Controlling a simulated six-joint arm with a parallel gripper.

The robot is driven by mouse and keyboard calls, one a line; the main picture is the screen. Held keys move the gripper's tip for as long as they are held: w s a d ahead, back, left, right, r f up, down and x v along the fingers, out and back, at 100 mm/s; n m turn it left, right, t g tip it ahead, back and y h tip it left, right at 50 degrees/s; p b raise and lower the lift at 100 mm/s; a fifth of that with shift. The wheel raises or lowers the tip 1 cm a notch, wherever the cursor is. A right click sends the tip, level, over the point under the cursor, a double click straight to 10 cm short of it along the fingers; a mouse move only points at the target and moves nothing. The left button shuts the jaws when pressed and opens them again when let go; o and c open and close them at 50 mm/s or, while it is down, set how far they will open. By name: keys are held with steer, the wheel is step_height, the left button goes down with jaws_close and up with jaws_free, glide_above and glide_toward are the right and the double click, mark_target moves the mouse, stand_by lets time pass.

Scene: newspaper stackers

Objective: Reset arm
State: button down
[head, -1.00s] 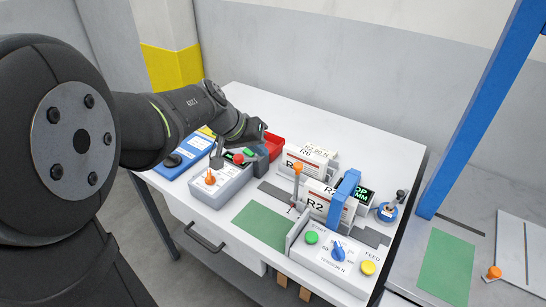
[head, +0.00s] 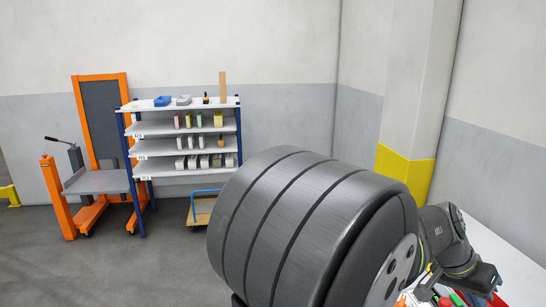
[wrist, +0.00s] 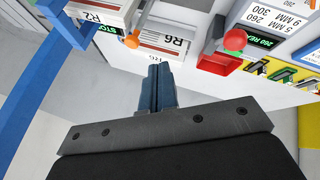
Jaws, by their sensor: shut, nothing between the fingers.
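My gripper (wrist: 158,72) shows in the wrist view with its two blue-grey fingers together, shut and empty. It hangs over the white table (wrist: 175,14), apart from the things on it. In the wrist view the fingertips are near a white block labelled R6 (wrist: 163,42). In the head view my large dark arm fills the lower middle, and its far end reaches over the table (head: 505,262) at the right edge. The fingers are not clear there.
In the wrist view, a red tray (wrist: 217,64), a red knob (wrist: 234,39), an orange knob (wrist: 132,41) and a blue post (wrist: 40,85) surround the gripper. In the head view, a shelf rack (head: 185,148) and an orange lift (head: 57,197) stand far left beyond open floor.

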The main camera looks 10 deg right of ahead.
steer(key=s+d+f, duration=0.4)
steer(key=d+f, duration=0.1)
steer(key=f, duration=0.1)
steer(key=shift+s+d+f, duration=0.35)
steer(key=shift+f, duration=0.05)
